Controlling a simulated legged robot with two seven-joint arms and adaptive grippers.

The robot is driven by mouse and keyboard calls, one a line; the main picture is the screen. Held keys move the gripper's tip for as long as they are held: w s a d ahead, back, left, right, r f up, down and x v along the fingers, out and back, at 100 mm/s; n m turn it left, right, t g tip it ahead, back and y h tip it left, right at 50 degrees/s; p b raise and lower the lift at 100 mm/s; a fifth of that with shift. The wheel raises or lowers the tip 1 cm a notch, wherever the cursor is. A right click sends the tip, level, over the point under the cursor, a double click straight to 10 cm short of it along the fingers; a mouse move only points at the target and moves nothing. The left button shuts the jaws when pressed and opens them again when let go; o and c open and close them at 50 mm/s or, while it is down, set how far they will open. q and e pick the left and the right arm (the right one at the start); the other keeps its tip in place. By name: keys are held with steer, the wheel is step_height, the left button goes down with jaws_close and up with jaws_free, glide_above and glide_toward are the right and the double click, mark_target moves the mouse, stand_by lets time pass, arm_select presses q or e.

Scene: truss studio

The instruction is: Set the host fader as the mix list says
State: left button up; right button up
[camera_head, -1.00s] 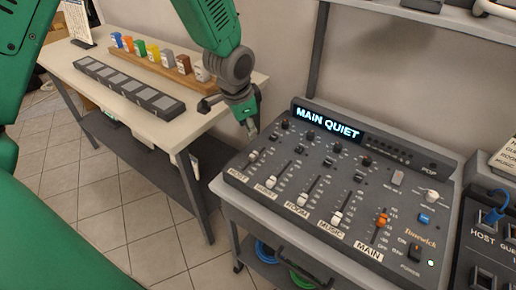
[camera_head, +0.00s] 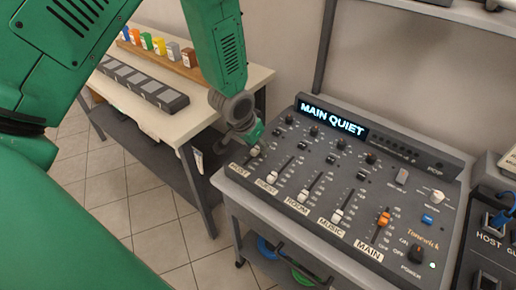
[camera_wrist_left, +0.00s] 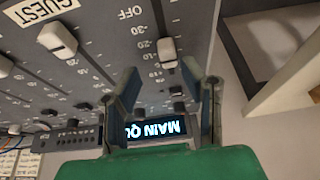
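The mixer (camera_head: 330,185) stands on a grey cart, and its display (camera_head: 332,116) reads MAIN QUIET. The host fader (camera_head: 254,151) is the leftmost slider, above the HOST label (camera_head: 238,170). My left gripper (camera_head: 246,137) is above the mixer's left edge, by the host fader; the arm partly hides its fingers. In the left wrist view, the fingers of this gripper (camera_wrist_left: 168,80) are apart, and the white host fader knob (camera_wrist_left: 167,52) shows just beyond the gap between their tips. The knob is not visibly gripped. My right gripper is not in view.
Guest (camera_head: 271,177), room (camera_head: 303,196) and music (camera_head: 337,215) faders and the orange main fader (camera_head: 383,218) lie to the right. A side table (camera_head: 215,100) holds coloured blocks and a dark strip. A box with a HOST label (camera_head: 480,240) stands right.

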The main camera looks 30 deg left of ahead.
mark_target(257, 149)
arm_select(q)
steer(key=f, duration=0.1)
steer(key=w+f, duration=0.1)
steer(key=shift+a+f, duration=0.65)
steer(key=shift+a, duration=0.3)
steer(key=shift+d+r, duration=0.1)
steer(key=shift+d, duration=0.15)
steer(key=c, duration=0.7)
steer(key=shift+w+d+r, duration=0.1)
steer(key=shift+d, duration=0.35)
jaws_close()
steer(key=shift+w, duration=0.55)
steer(key=shift+a, duration=0.3)
steer(key=o, duration=0.7)
jaws_free()
steer(key=shift+d, duration=0.2)
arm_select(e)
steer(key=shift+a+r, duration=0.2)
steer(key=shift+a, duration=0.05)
arm_select(q)
steer(key=shift+s, duration=0.1)
